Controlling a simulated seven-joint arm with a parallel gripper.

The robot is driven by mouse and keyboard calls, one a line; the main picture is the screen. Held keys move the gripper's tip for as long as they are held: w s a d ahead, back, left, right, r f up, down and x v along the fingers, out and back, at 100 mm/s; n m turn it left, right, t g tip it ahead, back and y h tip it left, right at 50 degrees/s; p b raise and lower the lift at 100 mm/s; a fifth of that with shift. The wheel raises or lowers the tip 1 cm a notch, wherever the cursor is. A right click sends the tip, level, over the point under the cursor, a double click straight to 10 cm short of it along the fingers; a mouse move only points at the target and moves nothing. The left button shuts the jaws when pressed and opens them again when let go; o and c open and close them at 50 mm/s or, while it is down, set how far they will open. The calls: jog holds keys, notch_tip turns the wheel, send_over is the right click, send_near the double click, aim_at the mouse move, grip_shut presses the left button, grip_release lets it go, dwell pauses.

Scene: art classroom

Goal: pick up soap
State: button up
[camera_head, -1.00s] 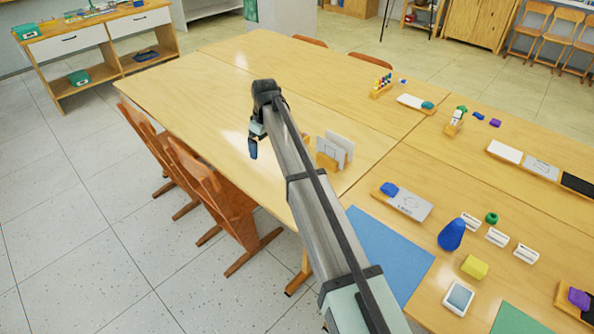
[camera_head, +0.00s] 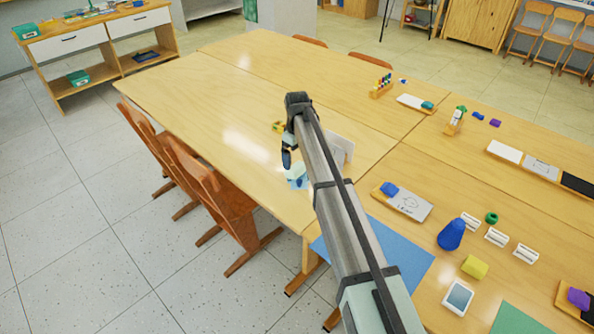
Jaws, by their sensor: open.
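No object can be picked out with certainty as the soap. A small light-blue and white item (camera_head: 296,178) lies on the wooden table just below my gripper, partly covered by it. A yellow block (camera_head: 474,267) lies on the near right part of the table, far from my gripper. My gripper (camera_head: 287,159) hangs pointing down over the table near its left edge, apart from the yellow block. It is open, with nothing seen in it; its fingers are small and dark here. I cannot tell whether it touches the light-blue item.
A small yellow item (camera_head: 279,127) lies left of my arm. A blue cone-like object (camera_head: 452,234) stands at right, near a blue sheet (camera_head: 400,255). Wooden chairs (camera_head: 205,190) line the left edge. The table's far left is clear.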

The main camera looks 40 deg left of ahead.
aim_at(297, 166)
jog(key=shift+f, duration=2.95)
jog(key=shift+c, duration=0.5)
